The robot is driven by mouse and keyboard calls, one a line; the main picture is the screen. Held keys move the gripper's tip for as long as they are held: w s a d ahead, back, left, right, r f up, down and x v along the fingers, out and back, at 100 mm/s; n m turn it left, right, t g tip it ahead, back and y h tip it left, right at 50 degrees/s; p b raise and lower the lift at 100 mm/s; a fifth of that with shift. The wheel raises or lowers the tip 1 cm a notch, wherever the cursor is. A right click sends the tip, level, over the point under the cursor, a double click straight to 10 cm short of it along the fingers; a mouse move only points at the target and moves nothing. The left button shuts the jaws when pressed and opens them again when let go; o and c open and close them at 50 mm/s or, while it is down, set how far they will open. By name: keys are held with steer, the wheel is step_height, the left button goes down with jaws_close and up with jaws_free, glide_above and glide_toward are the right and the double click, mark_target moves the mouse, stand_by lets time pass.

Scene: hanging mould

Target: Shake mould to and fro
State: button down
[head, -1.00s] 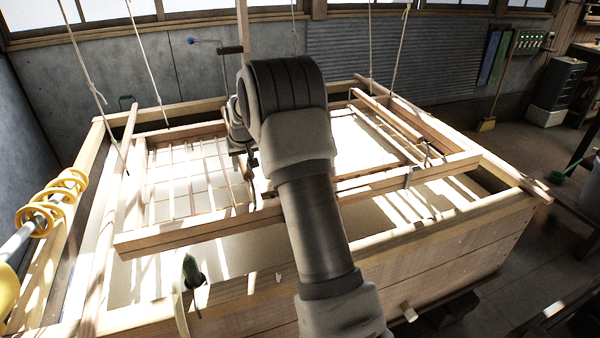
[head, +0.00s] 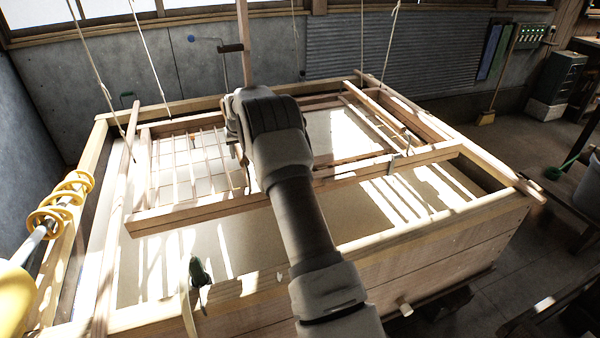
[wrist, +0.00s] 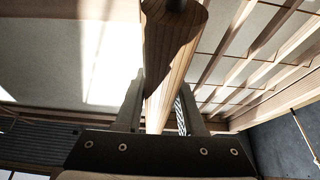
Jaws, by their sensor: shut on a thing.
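The mould (head: 197,210) is a wide wooden frame with thin crossing slats. It hangs on ropes over a large wooden vat in the head view. My gripper (wrist: 160,100) is shut on a rounded wooden bar (wrist: 172,55), which runs between its two fingers in the wrist view. The slats of the mould also show at the right of the wrist view (wrist: 262,50). In the head view my arm covers the middle of the mould and hides the gripper's fingers.
The vat (head: 440,262) has high wooden walls around the mould, with pale contents inside. Ropes (head: 148,65) rise from the mould. A green-handled tool (head: 199,270) is at the vat's front rim. Yellow rings (head: 62,205) on a bar stand at the left.

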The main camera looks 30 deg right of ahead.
mark_target(245, 165)
steer(key=s+b, duration=0.1)
steer(key=s, duration=0.1)
steer(key=s+a+b, duration=0.1)
steer(key=s+b, duration=0.1)
steer(key=s, duration=0.1)
steer(key=s+b, duration=0.1)
steer(key=s, duration=0.2)
steer(key=shift+a+b, duration=0.3)
steer(key=shift+b, duration=0.1)
steer(key=shift+w, duration=0.1)
steer(key=w+p, duration=0.2)
steer(key=w, duration=0.1)
steer(key=w+d+p, duration=0.1)
steer(key=w+p, duration=0.1)
steer(key=w, duration=0.2)
steer(key=shift+w+d+r+p, duration=0.1)
steer(key=shift+d+r+p, duration=0.1)
steer(key=shift+p, duration=0.2)
steer(key=shift+w+d+f, duration=0.1)
steer(key=shift+w+f, duration=0.1)
steer(key=shift+w, duration=0.15)
